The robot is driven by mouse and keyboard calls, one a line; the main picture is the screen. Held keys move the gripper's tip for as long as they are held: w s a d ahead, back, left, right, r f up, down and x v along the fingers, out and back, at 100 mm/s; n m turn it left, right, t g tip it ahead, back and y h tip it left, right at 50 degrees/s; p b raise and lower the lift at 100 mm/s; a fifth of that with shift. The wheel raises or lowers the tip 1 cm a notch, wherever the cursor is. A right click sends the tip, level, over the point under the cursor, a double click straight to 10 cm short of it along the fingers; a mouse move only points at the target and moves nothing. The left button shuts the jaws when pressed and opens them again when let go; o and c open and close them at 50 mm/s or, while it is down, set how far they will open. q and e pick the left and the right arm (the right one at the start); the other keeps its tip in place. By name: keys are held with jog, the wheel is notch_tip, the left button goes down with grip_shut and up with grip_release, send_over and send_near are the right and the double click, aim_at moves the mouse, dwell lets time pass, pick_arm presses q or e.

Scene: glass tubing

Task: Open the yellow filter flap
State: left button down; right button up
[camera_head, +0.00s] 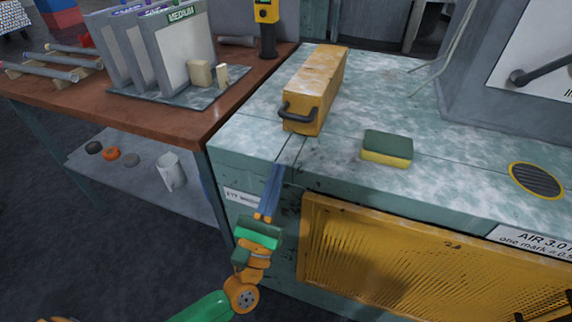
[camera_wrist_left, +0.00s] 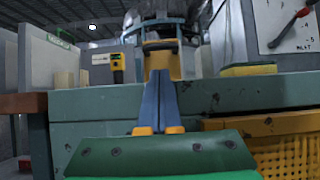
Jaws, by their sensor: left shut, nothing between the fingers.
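A yellow panel with rows of slots (camera_head: 400,255), which looks like the filter flap, is on the front of the green bench and appears shut. Its left part also shows at the lower right of the left wrist view (camera_wrist_left: 290,148). A yellow box with a dark handle (camera_head: 318,85) sits on the bench top. My left gripper (camera_head: 277,169) is shut and empty, with its blue fingers (camera_wrist_left: 161,75) near the bench's front edge, left of the panel and in front of the box. I cannot tell whether they touch the bench. My right gripper is not in view.
A green and yellow sponge (camera_head: 387,147) lies on the bench top (camera_head: 440,190). A round dark vent (camera_head: 536,180) is at the right. A brown table (camera_head: 120,112) with grey dividers (camera_head: 165,50) stands at the left. The floor in front of the lower shelf (camera_head: 130,165) is clear.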

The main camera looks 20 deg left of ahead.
aim_at(288, 153)
pick_arm(q)
jog(key=p+x, duration=0.1)
jog(key=x, duration=0.5)
jog(key=shift+w+r+p, duration=0.25)
jog(key=shift+w+p, duration=0.05)
jog(key=shift+p, duration=0.05)
jog(key=shift+w+r, duration=0.25)
jog(key=shift+w, duration=0.3)
